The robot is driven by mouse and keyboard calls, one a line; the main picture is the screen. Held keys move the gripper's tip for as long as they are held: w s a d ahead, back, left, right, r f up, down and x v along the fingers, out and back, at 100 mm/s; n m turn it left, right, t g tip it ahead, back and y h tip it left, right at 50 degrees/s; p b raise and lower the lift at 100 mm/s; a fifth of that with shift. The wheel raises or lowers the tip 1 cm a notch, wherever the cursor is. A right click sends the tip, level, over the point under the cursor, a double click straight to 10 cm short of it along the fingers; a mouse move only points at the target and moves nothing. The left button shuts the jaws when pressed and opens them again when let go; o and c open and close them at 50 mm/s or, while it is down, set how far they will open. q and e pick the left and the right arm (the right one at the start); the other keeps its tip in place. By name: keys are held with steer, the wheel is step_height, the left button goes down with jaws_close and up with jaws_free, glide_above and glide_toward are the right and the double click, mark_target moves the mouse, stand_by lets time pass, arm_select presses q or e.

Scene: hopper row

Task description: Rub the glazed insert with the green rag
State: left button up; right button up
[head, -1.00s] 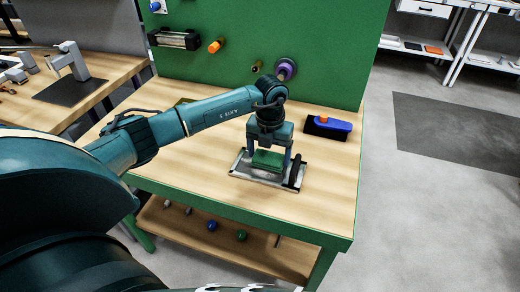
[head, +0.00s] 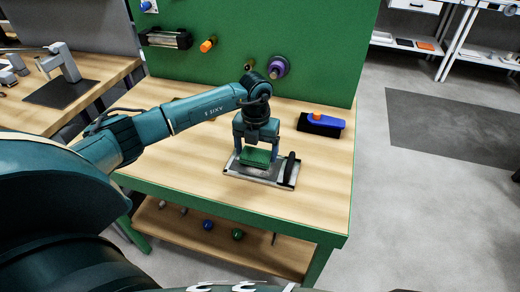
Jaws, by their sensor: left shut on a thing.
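The green rag (head: 256,158) is a folded block between the fingers of my left gripper (head: 256,152). My left gripper points down and is shut on the rag. The rag is over the glazed insert (head: 262,172), a flat grey panel in a metal frame with a black handle (head: 289,166) at its right side. The rag appears to rest on the left part of the panel and hides that part. I cannot tell for certain whether they touch. My right gripper is not in view.
A blue and black brush-like tool with an orange knob (head: 321,124) lies on the bench (head: 320,190) behind and right of the insert. The green back panel (head: 325,50) carries several knobs. The bench front and right side are clear.

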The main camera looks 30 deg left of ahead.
arm_select(q)
steer(key=shift+f+b, duration=0.45)
steer(key=shift+f, duration=0.15)
stand_by(0.3)
steer(key=shift+s+a+f, duration=0.1)
steer(key=shift+s+a, duration=0.05)
steer(key=shift+a, duration=0.35)
steer(key=shift+s+a, duration=0.15)
steer(key=shift+a, duration=0.35)
steer(key=shift+s, duration=0.1)
stand_by(1.0)
steer(key=shift+w+d+r, duration=0.1)
steer(key=shift+w+d, duration=0.15)
steer(key=shift+d, duration=0.45)
steer(key=shift+w+d+r, duration=0.1)
steer(key=shift+w+d, duration=0.1)
steer(key=shift+d, duration=0.5)
steer(key=shift+w+d, duration=0.25)
steer(key=shift+d, duration=0.45)
